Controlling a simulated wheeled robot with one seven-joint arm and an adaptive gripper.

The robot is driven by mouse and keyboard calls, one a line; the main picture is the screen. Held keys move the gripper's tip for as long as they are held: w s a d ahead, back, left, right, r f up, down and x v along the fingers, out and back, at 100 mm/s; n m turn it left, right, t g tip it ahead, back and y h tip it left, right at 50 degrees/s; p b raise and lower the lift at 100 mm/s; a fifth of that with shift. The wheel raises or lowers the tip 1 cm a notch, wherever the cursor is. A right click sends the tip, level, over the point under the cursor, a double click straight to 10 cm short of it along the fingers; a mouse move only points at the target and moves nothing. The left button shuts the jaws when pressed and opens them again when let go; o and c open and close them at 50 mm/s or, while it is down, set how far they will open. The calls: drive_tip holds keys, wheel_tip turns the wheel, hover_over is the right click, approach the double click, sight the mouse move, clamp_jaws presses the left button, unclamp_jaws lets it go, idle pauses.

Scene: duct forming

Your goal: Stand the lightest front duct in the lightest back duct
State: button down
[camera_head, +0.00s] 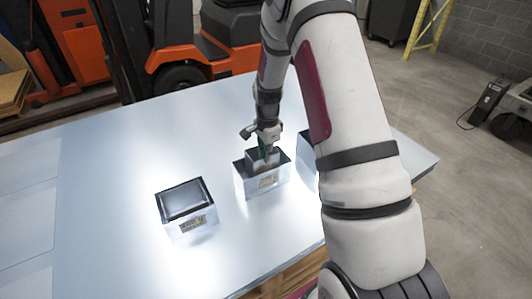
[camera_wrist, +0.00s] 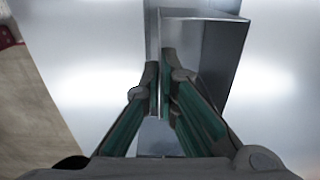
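Three open-topped, shiny metal ducts stand in a row on the table. The left duct (camera_head: 188,222) is empty-looking and has a label on its front. The middle duct (camera_head: 245,184) also bears a label, and a smaller duct (camera_head: 254,157) shows upright within its rim. The right duct (camera_head: 306,158) is mostly hidden behind my arm. My gripper (camera_head: 266,152) is over the middle duct, at the smaller duct. In the wrist view my gripper (camera_wrist: 160,88) has its fingers close together on a thin metal wall (camera_wrist: 152,30). How deep the smaller duct sits cannot be told.
The pale table (camera_head: 110,200) is clear around the left duct and at its left side. An orange forklift (camera_head: 170,50) stands behind the table. A yellow ladder (camera_head: 428,25) stands at the back right.

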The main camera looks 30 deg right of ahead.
drive_tip(key=c, duration=2.3)
unclamp_jaws()
drive_tip(key=o, duration=0.6)
wheel_tip(320, 180, up, 7)
drive_tip(key=shift+f+p, duration=0.15)
drive_tip(key=shift+p, duration=0.55)
